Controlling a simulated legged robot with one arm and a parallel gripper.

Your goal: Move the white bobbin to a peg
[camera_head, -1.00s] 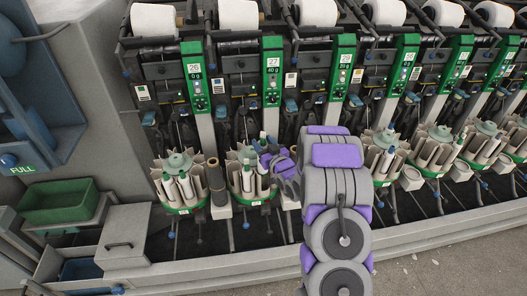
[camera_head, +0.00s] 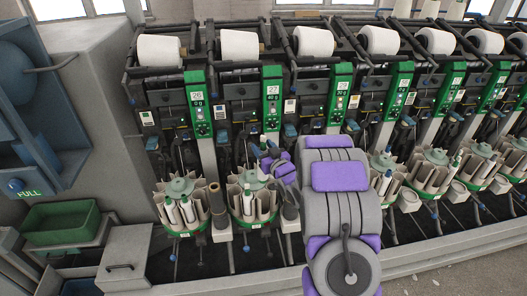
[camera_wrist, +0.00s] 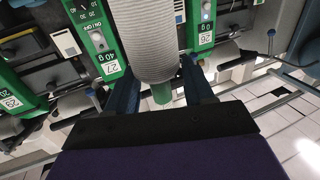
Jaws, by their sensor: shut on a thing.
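The white bobbin (camera_wrist: 148,40) fills the upper middle of the wrist view. It has a ribbed, pale yarn body and a green end piece that shows between the dark fingers. My gripper (camera_wrist: 160,88) is shut on it at that end. In the head view my gripper (camera_head: 270,160) is above the round bobbin magazine (camera_head: 248,208) of unit 27. The bobbin in my grip is hard to make out there, beside the fingers. I cannot tell which parts of the machine are pegs.
Winding units with green number panels run along the row, with white yarn cones (camera_head: 239,45) on top. The magazine of unit 26 (camera_head: 184,213) holds pale bobbins. A brown cylinder (camera_head: 217,200) stands between the two magazines. A green tray (camera_head: 60,222) is at left.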

